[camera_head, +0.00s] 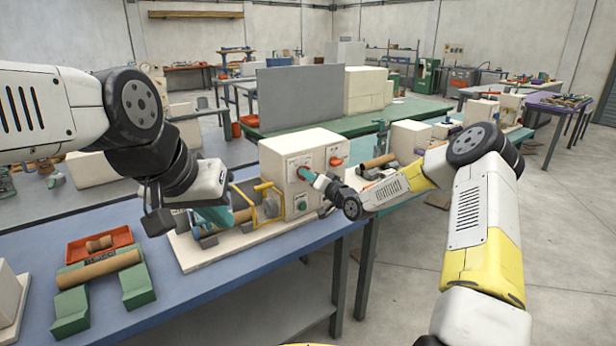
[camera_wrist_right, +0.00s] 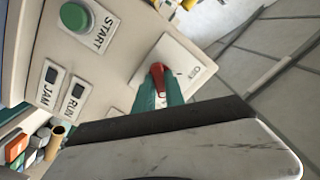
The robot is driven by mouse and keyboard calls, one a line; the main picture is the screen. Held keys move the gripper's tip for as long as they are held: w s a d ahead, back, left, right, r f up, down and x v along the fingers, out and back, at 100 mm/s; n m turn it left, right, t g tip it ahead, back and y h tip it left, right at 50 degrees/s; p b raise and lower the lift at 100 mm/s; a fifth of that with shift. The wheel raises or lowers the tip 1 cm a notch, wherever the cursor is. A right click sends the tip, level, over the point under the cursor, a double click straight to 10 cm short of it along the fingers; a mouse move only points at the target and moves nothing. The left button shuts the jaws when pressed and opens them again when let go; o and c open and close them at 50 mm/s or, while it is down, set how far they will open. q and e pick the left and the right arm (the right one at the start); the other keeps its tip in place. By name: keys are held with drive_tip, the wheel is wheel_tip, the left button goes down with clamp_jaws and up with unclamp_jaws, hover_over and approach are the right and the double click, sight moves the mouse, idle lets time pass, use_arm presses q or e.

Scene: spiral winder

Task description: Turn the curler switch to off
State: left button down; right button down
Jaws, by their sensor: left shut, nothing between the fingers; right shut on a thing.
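The curler switch is a red lever on a pale plate, seen close up in the right wrist view (camera_wrist_right: 157,70). Lettering on the plate is too small to read surely. My left gripper (camera_head: 213,218) is shut and empty, in front of the winder's brown tube (camera_head: 240,217), left of the yellow frame (camera_head: 268,203).
A green START button (camera_wrist_right: 75,17) and RUN and JAM indicators (camera_wrist_right: 74,98) are beside the switch. Another orange-red knob (camera_head: 337,161) is on the box. A red tray (camera_head: 100,246) and green supports holding a tube (camera_head: 98,270) are on the blue table (camera_head: 200,297).

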drive_tip(key=shift+n, duration=0.3)
drive_tip(key=shift+f+n, duration=0.1)
drive_tip(key=shift+n, duration=7.6)
drive_tip(key=c, duration=1.4)
unclamp_jaws()
drive_tip(key=shift+s+d, duration=0.1)
